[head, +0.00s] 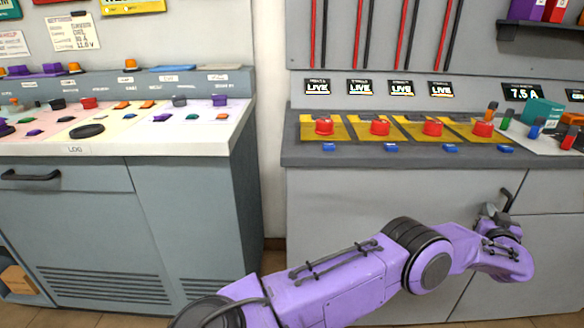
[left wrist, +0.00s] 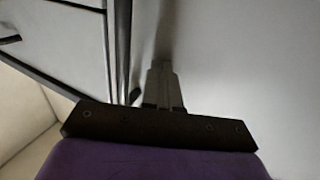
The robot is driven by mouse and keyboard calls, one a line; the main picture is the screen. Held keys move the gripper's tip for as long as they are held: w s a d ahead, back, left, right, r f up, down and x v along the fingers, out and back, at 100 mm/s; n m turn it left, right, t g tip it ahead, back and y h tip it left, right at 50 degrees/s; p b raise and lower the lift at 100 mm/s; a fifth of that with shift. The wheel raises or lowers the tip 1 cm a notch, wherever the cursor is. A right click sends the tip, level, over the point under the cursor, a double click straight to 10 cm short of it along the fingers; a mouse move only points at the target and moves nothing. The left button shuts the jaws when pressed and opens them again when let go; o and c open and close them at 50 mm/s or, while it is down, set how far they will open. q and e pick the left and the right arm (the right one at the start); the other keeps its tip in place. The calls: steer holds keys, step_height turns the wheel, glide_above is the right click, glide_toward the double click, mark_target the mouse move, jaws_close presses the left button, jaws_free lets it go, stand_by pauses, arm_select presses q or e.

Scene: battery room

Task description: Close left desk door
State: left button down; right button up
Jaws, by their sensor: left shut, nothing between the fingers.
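The grey left door (head: 360,205) of the right-hand desk (head: 300,150) has a dark handle (head: 507,200) near its upper right edge. In the head view it looks flush or nearly flush; I cannot tell if a small gap is left. My left gripper (head: 489,212) is at that edge, just below and left of the handle, partly hidden by my purple wrist. In the left wrist view the fingers (left wrist: 163,88) are together and empty, close against a plain grey panel (left wrist: 240,70). Contact cannot be told. My right gripper is not in view.
A dark seam (left wrist: 121,50) runs left of the fingers in the wrist view. The desk top carries red buttons (head: 380,127) and yellow plates. A second grey desk (head: 75,220) with a drawer handle (head: 30,175) stands left, with a narrow floor gap (head: 273,258) between the desks.

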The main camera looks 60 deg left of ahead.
arm_select(q)
steer(key=s+d+n+p, duration=0.15)
steer(key=s+d, duration=0.45)
steer(key=d, duration=0.7)
steer(key=s+a+f+m+g+h, duration=0.2)
steer(key=s+a+f+h, duration=0.15)
steer(key=s+f, duration=0.95)
steer(key=s+a+f+m+g+h, duration=0.1)
steer(key=s+a+f+h, duration=0.3)
steer(key=s+f, duration=0.9)
steer(key=s+a+f+g+h, duration=0.1)
steer(key=s+a+f+g, duration=0.15)
steer(key=s, duration=0.95)
steer(key=s+a+f+g+h, duration=0.1)
steer(key=s+g, duration=0.3)
steer(key=s, duration=0.9)
step_height(320, 180, up, 16)
steer(key=s+p, duration=0.1)
steer(key=p, duration=1.5)
steer(key=shift+s+a+g+y, duration=0.35)
steer(key=shift+s+a+y, duration=0.05)
steer(key=shift+a+y, duration=0.05)
